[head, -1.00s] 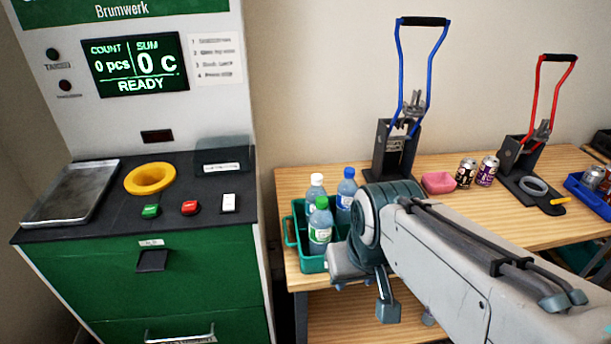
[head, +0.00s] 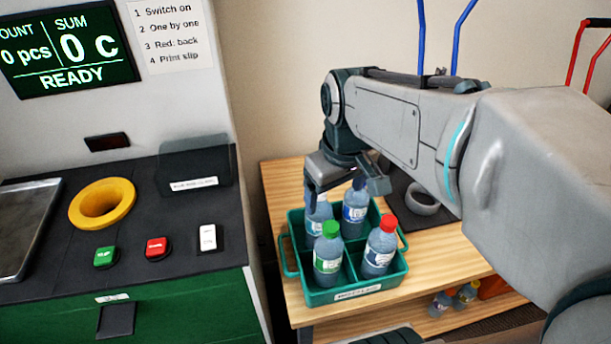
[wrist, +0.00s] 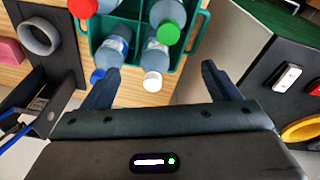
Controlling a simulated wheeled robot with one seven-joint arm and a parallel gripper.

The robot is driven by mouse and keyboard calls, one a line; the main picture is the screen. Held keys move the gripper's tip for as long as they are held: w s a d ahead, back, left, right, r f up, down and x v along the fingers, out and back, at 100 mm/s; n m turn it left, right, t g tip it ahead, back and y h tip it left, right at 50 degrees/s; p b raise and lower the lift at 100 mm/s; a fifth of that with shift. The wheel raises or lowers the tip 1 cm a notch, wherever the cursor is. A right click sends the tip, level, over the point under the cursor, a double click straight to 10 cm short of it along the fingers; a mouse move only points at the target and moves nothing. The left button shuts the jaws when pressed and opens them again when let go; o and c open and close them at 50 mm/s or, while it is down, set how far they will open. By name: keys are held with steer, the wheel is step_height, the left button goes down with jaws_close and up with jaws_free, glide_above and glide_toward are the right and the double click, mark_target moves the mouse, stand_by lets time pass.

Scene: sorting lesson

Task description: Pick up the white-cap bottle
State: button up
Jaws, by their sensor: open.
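The white-cap bottle (head: 318,216) stands in the back left compartment of a green crate (head: 312,298); my gripper hides its cap in the head view. In the wrist view its white cap (wrist: 152,83) shows between my two fingers, apart from both. My gripper (head: 345,186) is open and empty, above the back row of the crate. In the wrist view my gripper (wrist: 160,70) has its left finger near the blue cap.
The crate also holds a blue-cap bottle (head: 354,210), a green-cap bottle (head: 328,258) and a red-cap bottle (head: 380,248). The green machine (head: 185,310) stands close on the left. A grey ring (head: 422,201) lies behind the crate, on the right.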

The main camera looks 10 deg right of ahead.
mark_target(320, 205)
steer(key=w+n, duration=0.2)
steer(key=w, duration=0.1)
steer(key=w+n+g+b, duration=0.1)
steer(key=w+n, duration=0.1)
steer(key=w, duration=0.2)
steer(key=shift+w+f+g, duration=0.1)
steer(key=shift+w+g, duration=0.15)
steer(key=shift+g, duration=0.05)
steer(key=shift+w+f+n, duration=0.15)
steer(key=shift+w+n, duration=0.35)
steer(key=shift+w, duration=0.05)
step_height(320, 205, down, 14)
steer(key=shift+r, duration=0.25)
steer(key=c, duration=1.1)
